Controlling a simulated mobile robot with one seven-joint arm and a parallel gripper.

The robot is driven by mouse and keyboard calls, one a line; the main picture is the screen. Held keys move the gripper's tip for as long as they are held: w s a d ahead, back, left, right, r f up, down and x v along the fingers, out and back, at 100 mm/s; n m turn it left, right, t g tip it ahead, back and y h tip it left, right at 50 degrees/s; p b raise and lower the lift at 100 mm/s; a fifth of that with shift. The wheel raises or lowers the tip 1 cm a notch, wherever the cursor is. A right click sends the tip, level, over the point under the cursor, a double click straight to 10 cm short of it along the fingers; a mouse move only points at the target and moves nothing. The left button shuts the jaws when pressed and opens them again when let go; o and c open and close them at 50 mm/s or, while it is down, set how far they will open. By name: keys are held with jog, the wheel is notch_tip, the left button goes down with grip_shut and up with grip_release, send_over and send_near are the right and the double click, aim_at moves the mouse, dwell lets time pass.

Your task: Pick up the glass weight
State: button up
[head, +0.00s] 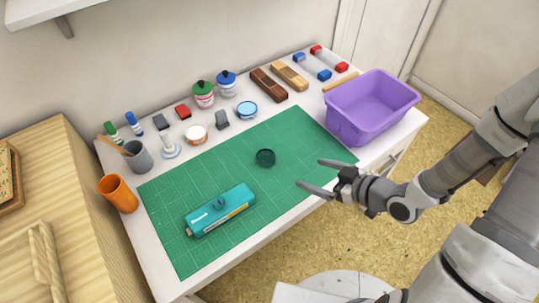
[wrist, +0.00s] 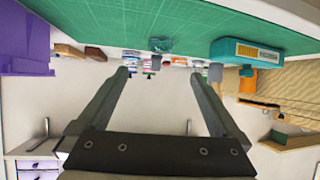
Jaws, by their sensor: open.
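The glass weight (head: 265,157) looks like a small, dark green, round translucent piece lying on the green cutting mat (head: 300,135), near its middle. It also shows in the wrist view (wrist: 160,44), at the top centre, beyond my fingertips. My gripper (head: 309,173) is open and empty, to the right of the glass weight near the mat's front right edge, and apart from it. In the wrist view my gripper (wrist: 159,74) has its two fingers spread wide with nothing between them.
A teal box (head: 220,211) lies on the mat left of the weight. A purple bin (head: 370,105) stands at the table's right end. Ink pots, blocks and an orange cup (head: 118,194) line the back and left. The mat around the weight is clear.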

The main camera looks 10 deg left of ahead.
aim_at(272, 160)
jog(key=b+x, duration=0.2)
jog(key=b, duration=0.1)
jog(key=shift+s+a+f, duration=0.1)
jog(key=shift+f, duration=0.2)
jog(key=b+x, duration=0.1)
jog(key=x, duration=0.4)
jog(key=b+x, duration=0.1)
jog(key=x, duration=0.3)
jog(key=b+x, duration=0.1)
jog(key=x, duration=0.4)
jog(key=shift+w+a+r+b, duration=0.25)
jog(key=shift+a+b, duration=0.1)
jog(key=shift+a, duration=0.05)
jog(key=c, duration=1.5)
jog(key=shift+r, duration=0.1)
